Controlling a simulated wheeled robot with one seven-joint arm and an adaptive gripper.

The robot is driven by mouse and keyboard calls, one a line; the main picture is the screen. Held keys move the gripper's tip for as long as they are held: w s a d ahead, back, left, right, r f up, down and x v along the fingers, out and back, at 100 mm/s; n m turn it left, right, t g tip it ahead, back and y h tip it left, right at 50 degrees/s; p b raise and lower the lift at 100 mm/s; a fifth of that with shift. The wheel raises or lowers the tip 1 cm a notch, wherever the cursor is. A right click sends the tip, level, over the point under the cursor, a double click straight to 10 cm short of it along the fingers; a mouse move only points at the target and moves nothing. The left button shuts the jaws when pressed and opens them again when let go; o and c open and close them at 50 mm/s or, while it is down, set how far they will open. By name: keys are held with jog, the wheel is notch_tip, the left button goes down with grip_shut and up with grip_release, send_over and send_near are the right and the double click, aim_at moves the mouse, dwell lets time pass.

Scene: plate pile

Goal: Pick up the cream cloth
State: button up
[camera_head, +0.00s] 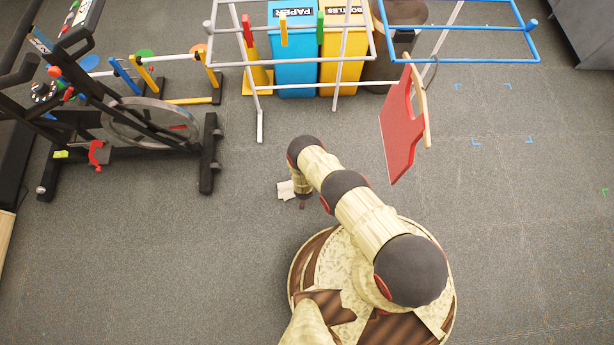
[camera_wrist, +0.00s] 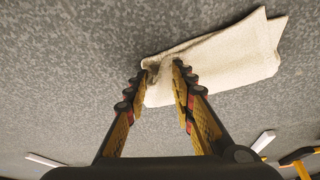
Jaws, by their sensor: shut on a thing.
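The cream cloth (camera_wrist: 225,62) is a folded, flat piece with a pointed corner at its upper right in the wrist view. My gripper (camera_wrist: 160,80) is shut on the cloth's left end, where the fabric is bunched between the fingertips. In the head view the cloth (camera_head: 286,190) shows as a small pale patch beside the end of my arm, partly hidden by it. My fingertips are mostly hidden there under the arm. I cannot tell whether the cloth touches the floor.
Grey carpet (camera_head: 500,220) is clear on the right. An exercise bike (camera_head: 150,125) stands at left. White and blue rail frames, a blue paper bin (camera_head: 294,60) and a yellow bottles bin (camera_head: 342,60) stand at the back. A red board (camera_head: 398,128) hangs right of my arm.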

jog(key=shift+s+d+f, duration=0.25)
jog(key=shift+s+d, duration=0.05)
jog(key=shift+s, duration=0.25)
grip_shut()
notch_tip(320, 180, up, 12)
jog(key=p, duration=0.8)
jog(key=shift+w+a+r, duration=0.2)
jog(key=shift+w, duration=0.2)
notch_tip(320, 180, up, 9)
jog(key=p, duration=0.6)
